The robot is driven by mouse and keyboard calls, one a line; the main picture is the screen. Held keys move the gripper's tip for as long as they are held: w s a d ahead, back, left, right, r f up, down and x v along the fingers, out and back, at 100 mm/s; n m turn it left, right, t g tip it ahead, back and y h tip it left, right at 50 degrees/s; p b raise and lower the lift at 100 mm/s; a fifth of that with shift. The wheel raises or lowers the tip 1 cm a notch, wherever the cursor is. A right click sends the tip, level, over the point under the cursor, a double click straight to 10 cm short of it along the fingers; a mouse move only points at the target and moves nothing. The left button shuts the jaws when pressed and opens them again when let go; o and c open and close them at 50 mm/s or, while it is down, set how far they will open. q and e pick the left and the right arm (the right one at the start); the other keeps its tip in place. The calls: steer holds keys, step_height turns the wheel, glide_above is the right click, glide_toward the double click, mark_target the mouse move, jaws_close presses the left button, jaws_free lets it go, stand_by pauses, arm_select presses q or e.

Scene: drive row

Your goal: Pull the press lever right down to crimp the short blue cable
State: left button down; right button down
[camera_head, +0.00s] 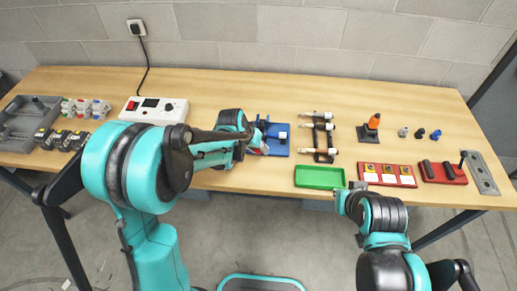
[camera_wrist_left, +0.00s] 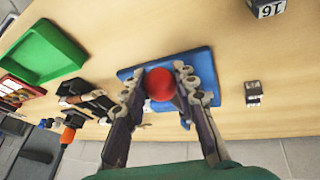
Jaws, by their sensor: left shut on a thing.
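The press has a blue base (camera_head: 280,147) near the table's front edge, just right of my left gripper (camera_head: 258,144). In the left wrist view the blue base (camera_wrist_left: 200,58) lies under the fingers, and a round red knob (camera_wrist_left: 160,84) sits between them. My left gripper (camera_wrist_left: 158,90) is shut on this knob, which hides most of the press below. The lever's shaft and angle cannot be made out. The short blue cable cannot be picked out in either view. My right gripper (camera_head: 350,194) is low by the table's front edge, and its fingers are not clear.
A green tray (camera_head: 320,187), a black rack with cylinders (camera_head: 321,157) and a red block with white labels (camera_head: 388,183) are to the right. An orange-topped piece (camera_head: 374,121) stands behind them. A white power box (camera_head: 153,110) and grey bin (camera_head: 30,145) are left. The table's back is mostly clear.

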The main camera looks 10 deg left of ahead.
arm_select(q)
step_height(320, 180, down, 3)
steer(key=shift+s+b, duration=0.15)
steer(key=shift+b, duration=0.95)
steer(key=shift+r, duration=0.1)
steer(key=c, duration=1.2)
jaws_free()
steer(key=shift+o, duration=0.2)
steer(key=v, duration=1.2)
steer(key=shift+a, duration=0.1)
steer(key=shift+c, duration=0.3)
